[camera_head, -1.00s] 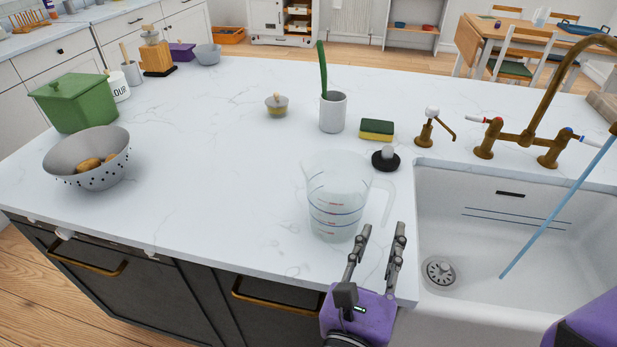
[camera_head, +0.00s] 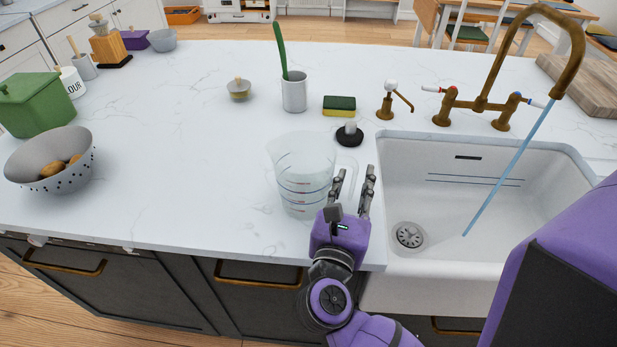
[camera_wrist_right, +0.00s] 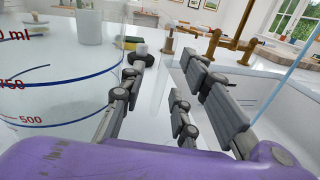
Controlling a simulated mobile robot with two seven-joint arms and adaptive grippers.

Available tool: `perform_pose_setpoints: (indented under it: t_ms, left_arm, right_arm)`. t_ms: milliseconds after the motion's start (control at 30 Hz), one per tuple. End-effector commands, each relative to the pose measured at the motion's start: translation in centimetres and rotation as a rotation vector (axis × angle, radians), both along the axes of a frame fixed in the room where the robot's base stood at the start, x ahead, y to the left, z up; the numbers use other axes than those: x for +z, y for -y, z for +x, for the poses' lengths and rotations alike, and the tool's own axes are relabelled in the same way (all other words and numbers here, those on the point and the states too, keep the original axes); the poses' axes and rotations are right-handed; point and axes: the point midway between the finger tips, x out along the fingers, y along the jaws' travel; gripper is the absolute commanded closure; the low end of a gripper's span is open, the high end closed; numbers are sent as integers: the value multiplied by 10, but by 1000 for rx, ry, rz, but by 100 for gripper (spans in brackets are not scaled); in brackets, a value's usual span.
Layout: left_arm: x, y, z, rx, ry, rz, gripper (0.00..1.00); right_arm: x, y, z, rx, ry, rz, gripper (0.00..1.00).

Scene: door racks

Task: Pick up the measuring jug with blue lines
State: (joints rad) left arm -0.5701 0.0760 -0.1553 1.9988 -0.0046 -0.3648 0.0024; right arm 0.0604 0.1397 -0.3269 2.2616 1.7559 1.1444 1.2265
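The clear measuring jug (camera_head: 303,178), with blue lines and red markings, stands upright on the white worktop near its front edge, left of the sink. Its handle points right in the head view. My right gripper (camera_head: 353,178) is open beside the jug's right side, near the handle; whether the handle lies between the fingers is unclear. In the right wrist view the jug (camera_wrist_right: 60,95) fills the left side, close to the left finger of the open gripper (camera_wrist_right: 172,75). My left gripper is not in view.
The white sink (camera_head: 455,265) lies directly right of my gripper, with a brass tap (camera_head: 485,98) behind. A black-based brush (camera_head: 349,135), a sponge (camera_head: 339,106) and a white cup (camera_head: 294,92) stand behind the jug. The worktop left of the jug is clear up to the colander (camera_head: 50,160).

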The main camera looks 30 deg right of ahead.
Motion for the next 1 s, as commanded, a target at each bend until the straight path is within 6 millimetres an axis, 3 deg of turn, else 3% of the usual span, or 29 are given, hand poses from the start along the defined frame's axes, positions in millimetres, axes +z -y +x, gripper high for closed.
perform_pose_setpoints:
  t_ms: [67,300,767,1000]
  left_arm:
    - [-2,0,-2,-1,-6,1,60]
    - [-3,0,-3,-1,-9,1,60]
    - [2,0,2,-2,4,0,60]
    - [5,0,6,-2,11,0,60]
  right_arm:
    - [-1,0,0,0,-1,0,72]
    - [0,0,0,0,-1,-1,100]
    - [2,0,0,0,1,0,100]
    - [39,-1,0,0,9,4,100]
